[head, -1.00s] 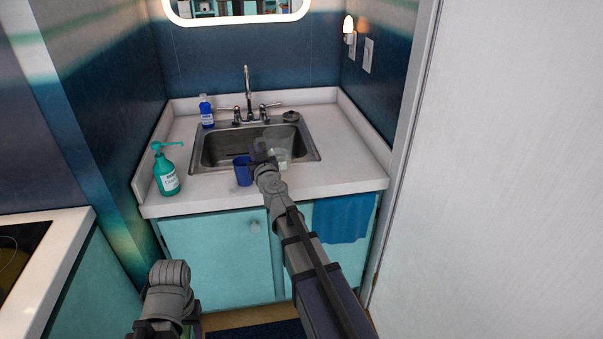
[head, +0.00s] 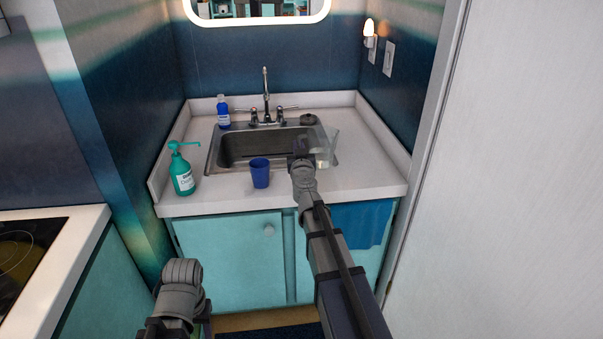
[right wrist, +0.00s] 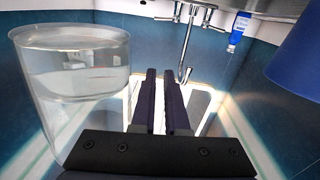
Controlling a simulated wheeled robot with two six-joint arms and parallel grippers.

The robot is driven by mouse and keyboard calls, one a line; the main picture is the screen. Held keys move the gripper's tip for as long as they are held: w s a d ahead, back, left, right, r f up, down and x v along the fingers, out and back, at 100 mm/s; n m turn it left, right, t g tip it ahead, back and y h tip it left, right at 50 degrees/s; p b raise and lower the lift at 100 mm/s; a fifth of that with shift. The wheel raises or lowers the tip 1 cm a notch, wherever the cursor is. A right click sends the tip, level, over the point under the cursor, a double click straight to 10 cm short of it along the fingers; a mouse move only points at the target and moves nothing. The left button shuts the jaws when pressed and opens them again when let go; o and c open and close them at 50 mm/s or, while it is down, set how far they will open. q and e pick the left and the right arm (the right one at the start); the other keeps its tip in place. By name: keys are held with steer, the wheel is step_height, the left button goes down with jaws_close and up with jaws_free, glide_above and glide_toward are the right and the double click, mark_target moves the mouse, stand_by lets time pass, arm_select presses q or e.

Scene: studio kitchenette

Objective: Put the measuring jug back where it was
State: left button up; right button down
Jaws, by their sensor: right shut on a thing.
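The measuring jug (head: 326,146) is clear and see-through. In the head view it is at the right part of the sink, just right of my right gripper (head: 301,157). In the right wrist view the jug (right wrist: 75,85) fills the left side, with what looks like clear liquid in it. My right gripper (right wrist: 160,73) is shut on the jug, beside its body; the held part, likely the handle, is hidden. The jug appears raised, but its height above the sink is hard to tell. Of my left arm only links show; its gripper is not in view.
A blue cup (head: 260,173) stands on the counter (head: 225,190) at the sink's front edge. A green pump bottle (head: 181,170) is at the left, a blue bottle (head: 223,112) behind. The tap (head: 266,98) rises behind the sink (head: 240,147). The counter's right side is clear.

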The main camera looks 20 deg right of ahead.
arm_select(q)
steer(key=shift+f+b, duration=0.9)
steer(key=shift+f, duration=0.6)
arm_select(e)
steer(key=shift+f, duration=1.5)
arm_select(q)
steer(key=shift+f, duration=0.1)
arm_select(e)
steer(key=shift+f, duration=0.1)
step_height(320, 180, down, 4)
steer(key=b, duration=0.4)
arm_select(q)
step_height(320, 180, down, 4)
steer(key=shift+r, duration=0.2)
arm_select(e)
steer(key=shift+r, duration=0.2)
steer(key=c, duration=0.9)
jaws_free()
steer(key=shift+f, duration=0.1)
arm_select(q)
steer(key=shift+f, duration=0.1)
